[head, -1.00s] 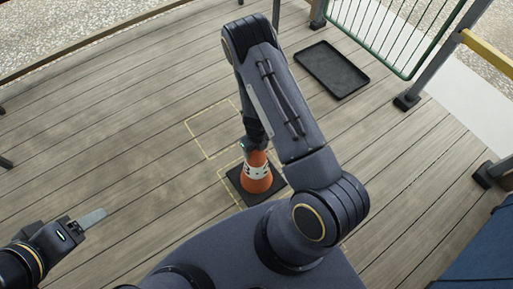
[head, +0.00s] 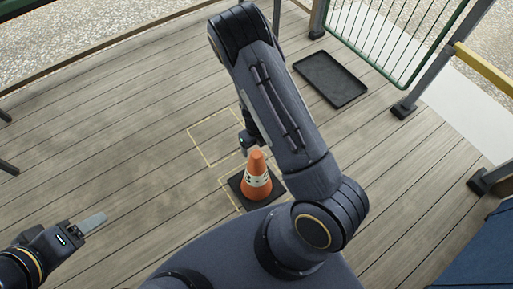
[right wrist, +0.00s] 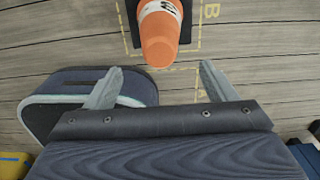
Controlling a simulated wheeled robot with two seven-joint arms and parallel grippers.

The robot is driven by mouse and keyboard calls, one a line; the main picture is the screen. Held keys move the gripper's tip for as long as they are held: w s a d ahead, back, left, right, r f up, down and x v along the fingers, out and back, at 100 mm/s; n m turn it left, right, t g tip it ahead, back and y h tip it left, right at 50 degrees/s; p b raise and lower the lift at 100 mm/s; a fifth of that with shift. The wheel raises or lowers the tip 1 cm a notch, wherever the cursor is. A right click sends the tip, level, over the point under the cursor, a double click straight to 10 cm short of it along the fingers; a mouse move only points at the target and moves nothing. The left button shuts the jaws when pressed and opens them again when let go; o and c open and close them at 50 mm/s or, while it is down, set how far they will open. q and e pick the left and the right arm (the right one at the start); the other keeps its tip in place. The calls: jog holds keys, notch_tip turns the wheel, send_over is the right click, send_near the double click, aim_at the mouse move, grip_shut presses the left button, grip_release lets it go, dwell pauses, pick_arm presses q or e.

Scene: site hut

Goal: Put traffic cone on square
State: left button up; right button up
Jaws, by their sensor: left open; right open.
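The orange traffic cone (head: 257,180) with a white band stands upright on its black base, within or over the nearer yellow dashed square (head: 226,189). Another dashed square (head: 205,159) lies farther off and is empty. My left gripper (head: 92,223) is open and empty at the lower left.
A black tray (head: 331,79) lies on the plank deck (head: 120,130) at the upper right. A green railing (head: 395,35) and grey posts with a yellow rail (head: 484,67) edge the right side. A blue object (head: 480,255) stands at the lower right. The deck's left and middle are clear.

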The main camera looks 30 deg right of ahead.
jog(key=shift+r, duration=0.9)
jog(key=s+a+r+n+t+y, duration=0.1)
jog(key=a+r+n+y, duration=0.2)
jog(key=r+n, duration=0.6)
jog(key=s+a+r+n+t+y, duration=0.1)
jog(key=a+r+n+t+y, duration=0.3)
jog(key=r, duration=0.9)
jog(key=s+d+r+n+h, duration=0.3)
jog(key=s+r+n, duration=0.8)
jog(key=s+n, duration=0.4)
jog(key=n, duration=0.5)
jog(key=shift+t, duration=0.3)
jog(key=shift+r, duration=0.2)
notch_tip(320, 180, up, 22)
jog(key=p, duration=2.2)
jog(key=shift+f, duration=0.25)
